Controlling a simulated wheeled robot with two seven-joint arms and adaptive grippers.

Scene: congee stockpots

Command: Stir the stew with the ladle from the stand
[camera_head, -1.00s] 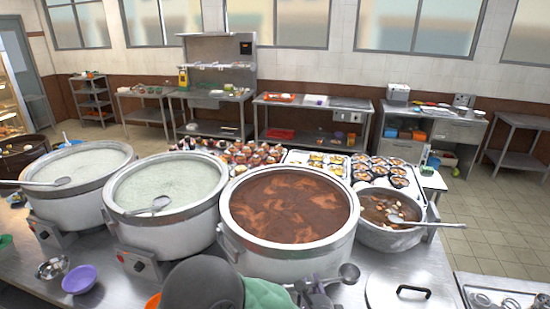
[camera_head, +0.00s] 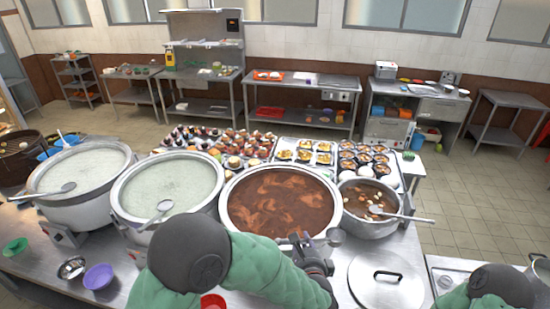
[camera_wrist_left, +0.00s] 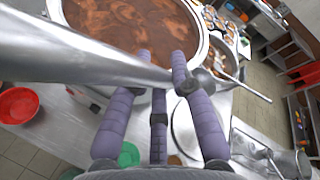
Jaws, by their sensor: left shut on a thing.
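A large white pot (camera_head: 229,222) holds brown stew (camera_head: 280,203) with paler swirls; its rim and contents also show in the wrist view (camera_wrist_left: 130,22). My left gripper (camera_head: 312,256) is just in front of this pot, over the counter. It is shut on a metal ladle (camera_wrist_left: 85,52), whose shaft runs across between the purple fingers (camera_wrist_left: 155,85) in the wrist view. A rounded grey end (camera_head: 336,236) shows beside the gripper near the pot's front right rim. I cannot tell whether it touches the rim. No ladle stand can be made out. My right gripper is not in view.
Two pots of pale congee (camera_head: 168,184) (camera_head: 82,170) with ladles stand left. A smaller soup pot (camera_head: 368,225) with a protruding ladle stands right. A lid (camera_head: 387,284) lies in front of it. Food trays (camera_head: 305,146) are behind. Bowls, one purple (camera_head: 98,277), lie front left.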

